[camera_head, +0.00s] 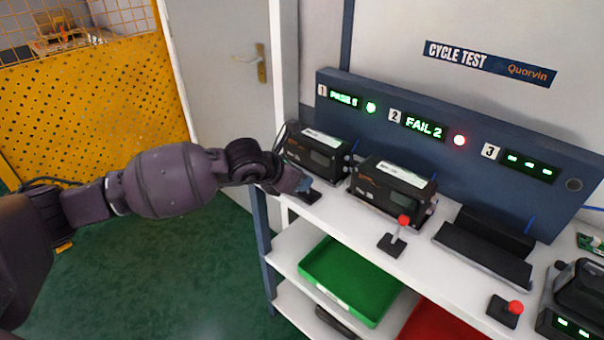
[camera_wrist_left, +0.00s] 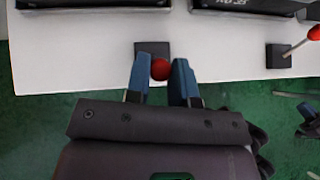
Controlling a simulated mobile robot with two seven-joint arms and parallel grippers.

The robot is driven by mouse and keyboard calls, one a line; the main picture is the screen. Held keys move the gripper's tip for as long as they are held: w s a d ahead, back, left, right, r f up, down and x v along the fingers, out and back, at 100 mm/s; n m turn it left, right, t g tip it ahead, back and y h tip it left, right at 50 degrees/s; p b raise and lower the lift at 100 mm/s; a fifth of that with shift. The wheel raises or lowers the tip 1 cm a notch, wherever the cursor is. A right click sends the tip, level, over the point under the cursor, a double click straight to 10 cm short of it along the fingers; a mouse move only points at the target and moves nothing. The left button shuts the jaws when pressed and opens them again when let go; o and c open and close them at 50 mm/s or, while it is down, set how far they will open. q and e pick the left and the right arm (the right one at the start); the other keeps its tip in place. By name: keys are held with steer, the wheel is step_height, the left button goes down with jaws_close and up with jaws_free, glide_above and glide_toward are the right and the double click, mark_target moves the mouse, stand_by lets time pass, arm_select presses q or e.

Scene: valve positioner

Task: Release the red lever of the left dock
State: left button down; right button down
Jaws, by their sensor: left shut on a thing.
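The left dock, numbered 1, holds a black positioner unit (camera_head: 318,150) under a display reading PASS with a green lamp. My left gripper (camera_head: 304,186) is at the front of this dock, over the dark lever base (camera_head: 312,197). In the left wrist view, the red lever knob (camera_wrist_left: 160,69) sits between the two blue fingers of my left gripper (camera_wrist_left: 161,72), which is shut on it. The head view hides this knob behind the gripper. The lever's dark base (camera_wrist_left: 152,48) shows just beyond the fingers.
The middle dock holds another unit (camera_head: 392,190), with a red lever (camera_head: 402,222) in front and FAIL above. The third dock (camera_head: 485,248) is empty, with its own red lever (camera_head: 515,308). A green tray (camera_head: 350,280) lies on the shelf below.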

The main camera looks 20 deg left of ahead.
arm_select(q)
steer(key=shift+s+a+f+t, duration=0.1)
steer(key=shift+s+f+t, duration=0.1)
steer(key=shift+s+t, duration=0.3)
steer(key=shift+w+h, duration=0.15)
steer(key=shift+h, duration=0.15)
steer(key=c, duration=1)
jaws_free()
steer(key=p+v, duration=0.1)
steer(key=v, duration=0.9)
steer(key=shift+s+a+p, duration=0.2)
steer(key=shift+s+p, duration=0.15)
steer(key=shift+s, duration=0.05)
